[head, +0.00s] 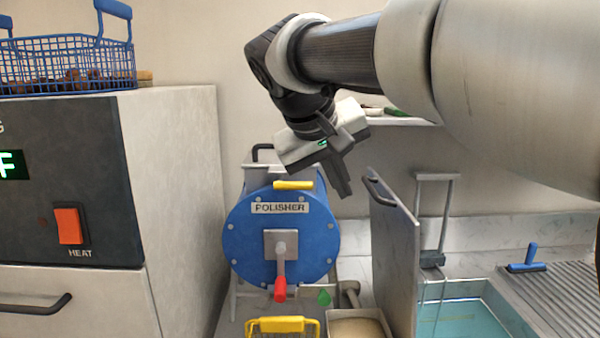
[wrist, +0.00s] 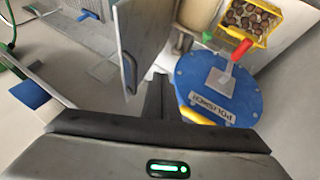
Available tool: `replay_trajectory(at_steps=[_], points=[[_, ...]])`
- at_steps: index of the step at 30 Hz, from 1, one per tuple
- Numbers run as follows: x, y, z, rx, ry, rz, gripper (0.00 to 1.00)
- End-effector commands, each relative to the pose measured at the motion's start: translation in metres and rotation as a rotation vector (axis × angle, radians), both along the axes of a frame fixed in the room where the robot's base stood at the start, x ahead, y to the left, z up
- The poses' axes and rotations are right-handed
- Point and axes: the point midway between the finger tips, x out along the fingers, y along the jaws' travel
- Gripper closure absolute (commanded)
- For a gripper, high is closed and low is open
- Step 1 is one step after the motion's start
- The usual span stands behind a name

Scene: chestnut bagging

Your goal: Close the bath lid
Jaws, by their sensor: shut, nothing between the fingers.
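The bath lid (head: 396,255) is a grey panel standing upright, open, along the left side of the bath (head: 470,318), whose blue-green water shows at the lower right. A dark handle (head: 377,189) sits near the top of the lid's left face. In the wrist view the lid (wrist: 150,30) is at the upper middle, with its handle (wrist: 127,72) on its edge side. My gripper (head: 343,178) is shut and empty, above and left of the lid, apart from it. It also shows in the wrist view (wrist: 157,88), pointing between the lid and the polisher.
A blue polisher (head: 250,235) with a red-tipped lever stands left of the lid. A yellow basket (head: 283,325) is in front of it; chestnuts show in it in the wrist view. A heater cabinet (head: 180,200) bearing a blue basket (head: 60,65) is at left. A ribbed drainboard (head: 570,285) lies right.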

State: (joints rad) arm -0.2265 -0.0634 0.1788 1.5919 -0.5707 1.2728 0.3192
Motion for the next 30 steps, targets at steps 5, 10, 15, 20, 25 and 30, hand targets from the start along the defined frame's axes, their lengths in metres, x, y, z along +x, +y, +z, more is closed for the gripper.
replay_trajectory(at_steps=[5, 10, 15, 20, 25, 30], points=[[0.02, -0.015, -0.033, 0.0, 0.004, -0.002, 1.0], [0.03, -0.038, -0.035, 0.0, -0.001, -0.004, 1.0], [0.034, -0.052, -0.034, 0.001, 0.0, 0.0, 1.0], [0.035, -0.056, -0.033, 0.001, 0.0, -0.001, 1.0], [0.035, -0.056, -0.033, 0.001, 0.0, 0.0, 1.0], [0.036, -0.056, -0.032, 0.003, 0.0, -0.001, 1.0]])
